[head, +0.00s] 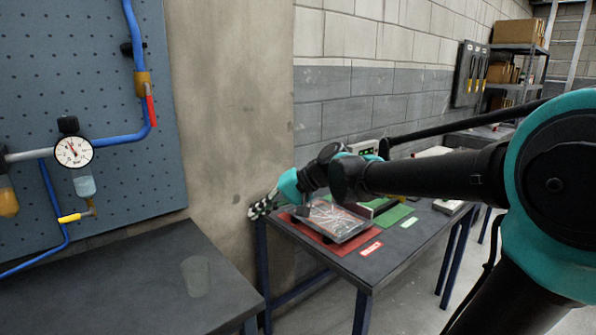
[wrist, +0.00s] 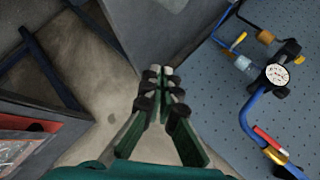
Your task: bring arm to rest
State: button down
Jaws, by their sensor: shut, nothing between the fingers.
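My arm, black and teal, reaches from the right edge of the head view toward the middle. My gripper (head: 262,208) is off the left end of the far table, in front of the bare wall panel. In the wrist view my gripper (wrist: 162,74) has its fingertips together, with nothing between them. It points at open space between the table and the pegboard.
The far table (head: 364,267) holds a clear-lidded tray (head: 340,224) on a red mat (head: 333,246), with a green mat (head: 393,216) beside it. A pegboard (head: 95,185) with a gauge (head: 73,151) and blue pipes is at left, above a dark bench (head: 120,285).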

jog(key=s+d+f+h, duration=0.3)
jog(key=d+f, duration=0.5)
jog(key=d, duration=0.2)
jog(key=s+d+f+m+t+h, duration=0.1)
jog(key=s+d+f+h, duration=0.3)
jog(key=d+f, duration=0.5)
jog(key=s+d+f+t+h, duration=0.1)
jog(key=s+d+f+h, duration=0.2)
jog(key=d+f, duration=0.5)
jog(key=s+d, duration=0.1)
jog(key=d, duration=0.1)
jog(key=shift+s+d+f+h, duration=0.15)
jog(key=shift+s+d+h, duration=0.05)
jog(key=shift+d+h, duration=0.1)
jog(key=shift+a, duration=0.1)
